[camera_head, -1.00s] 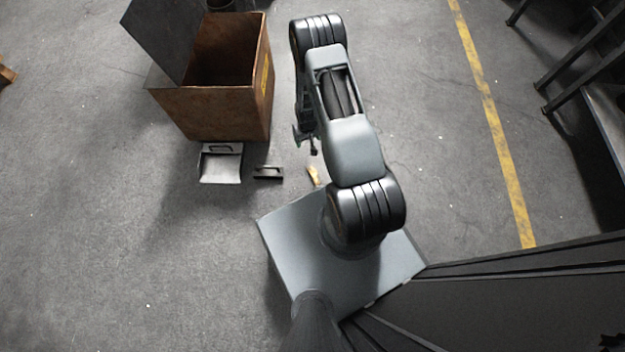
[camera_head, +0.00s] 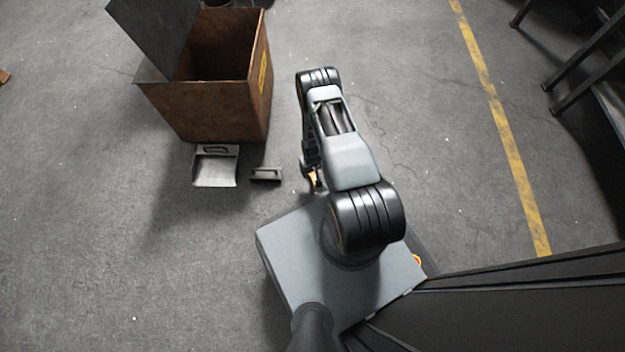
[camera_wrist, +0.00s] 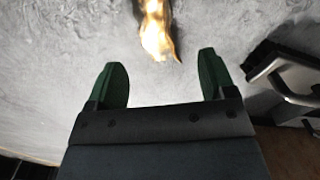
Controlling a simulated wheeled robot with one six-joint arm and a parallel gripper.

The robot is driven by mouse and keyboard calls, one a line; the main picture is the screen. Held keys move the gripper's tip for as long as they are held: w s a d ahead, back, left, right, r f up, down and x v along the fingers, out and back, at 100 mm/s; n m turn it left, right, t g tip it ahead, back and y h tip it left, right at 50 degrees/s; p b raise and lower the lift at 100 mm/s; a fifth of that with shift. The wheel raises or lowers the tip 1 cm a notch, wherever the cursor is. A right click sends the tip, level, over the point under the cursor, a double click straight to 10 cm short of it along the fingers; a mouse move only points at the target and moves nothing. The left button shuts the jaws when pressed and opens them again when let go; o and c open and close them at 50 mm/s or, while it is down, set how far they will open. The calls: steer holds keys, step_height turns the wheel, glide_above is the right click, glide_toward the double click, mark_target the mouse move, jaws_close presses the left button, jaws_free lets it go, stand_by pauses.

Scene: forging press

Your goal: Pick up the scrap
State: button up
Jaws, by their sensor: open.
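The scrap (camera_wrist: 156,32) is a small piece with a bright yellow-orange glow and a dark edge, lying on the grey floor. In the wrist view it is at the top, beyond the fingertips and roughly in line with the gap between them. My gripper (camera_wrist: 162,75) is open and empty, with two green fingers apart. In the head view the scrap (camera_head: 314,180) shows as a small orange bit, partly hidden by my gripper (camera_head: 311,172), which is low beside my base. I cannot tell the exact height between them.
A rusty open bin (camera_head: 215,110) with a raised lid stands at upper left. A metal dustpan (camera_head: 215,168) and a small dark handled piece (camera_head: 266,174) lie on the floor in front of it. A dark metal frame (camera_head: 575,65) is at right.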

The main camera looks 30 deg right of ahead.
mark_target(314, 177)
steer(key=f+b, duration=0.2)
steer(key=f, duration=0.1)
steer(key=f+b, duration=0.1)
steer(key=f, duration=0.1)
steer(key=shift+s+d+f, duration=0.15)
steer(key=shift+s, duration=0.1)
steer(key=shift+c, duration=0.2)
steer(key=c, duration=1)
steer(key=shift+r, duration=0.25)
